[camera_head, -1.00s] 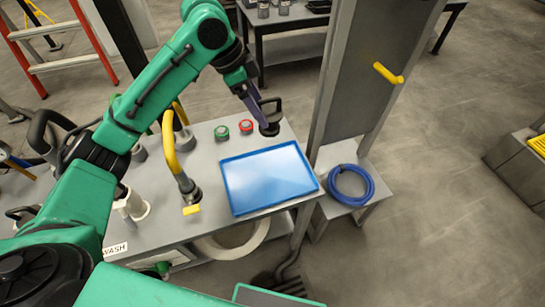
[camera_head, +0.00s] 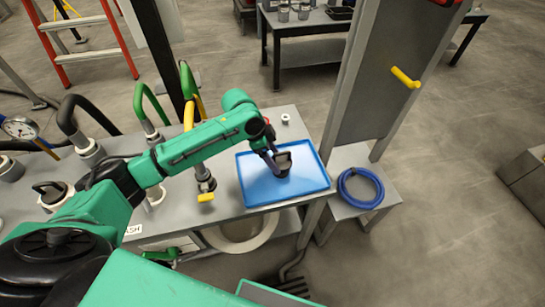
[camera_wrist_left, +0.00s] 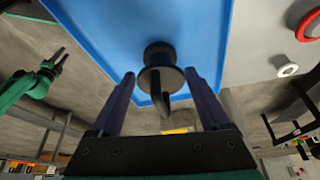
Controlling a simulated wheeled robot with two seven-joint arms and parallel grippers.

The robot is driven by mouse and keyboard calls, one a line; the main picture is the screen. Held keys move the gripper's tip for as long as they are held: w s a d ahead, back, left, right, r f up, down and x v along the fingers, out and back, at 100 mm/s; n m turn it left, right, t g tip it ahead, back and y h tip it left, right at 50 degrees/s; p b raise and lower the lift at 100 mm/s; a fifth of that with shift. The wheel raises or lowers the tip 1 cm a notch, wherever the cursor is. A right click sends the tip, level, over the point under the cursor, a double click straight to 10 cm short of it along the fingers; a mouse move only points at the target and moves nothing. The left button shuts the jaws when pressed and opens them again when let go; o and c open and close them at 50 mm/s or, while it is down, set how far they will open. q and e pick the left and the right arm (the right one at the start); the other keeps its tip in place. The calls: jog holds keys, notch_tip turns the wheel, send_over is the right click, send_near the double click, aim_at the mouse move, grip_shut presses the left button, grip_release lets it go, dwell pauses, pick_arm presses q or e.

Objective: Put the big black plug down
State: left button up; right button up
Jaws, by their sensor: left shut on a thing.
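The big black plug (camera_head: 283,163) is over the blue tray (camera_head: 256,198) in the head view, with its handle up. My left gripper (camera_head: 272,158) is shut on the plug's handle. In the left wrist view the plug (camera_wrist_left: 160,56) shows between the two purple fingers, with the blue tray (camera_wrist_left: 95,25) behind it. I cannot tell whether the plug touches the tray floor. My right gripper (camera_wrist_left: 60,59) shows small at the left of the wrist view, away from the tray; its opening is unclear.
A white port (camera_head: 285,119) is bare on the bench behind the tray. A yellow-handled pipe (camera_head: 203,175) stands left of the tray. The rest of the tray is empty.

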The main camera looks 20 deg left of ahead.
pick_arm(q)
jog(key=shift+f, duration=0.1)
pick_arm(e)
jog(key=shift+s+d, duration=0.1)
jog(key=shift+s, duration=0.05)
pick_arm(q)
jog(key=o, duration=1.3)
pick_arm(e)
jog(key=shift+d, duration=0.15)
pick_arm(q)
jog(key=v, duration=1.2)
pick_arm(e)
jog(key=shift+r, duration=0.15)
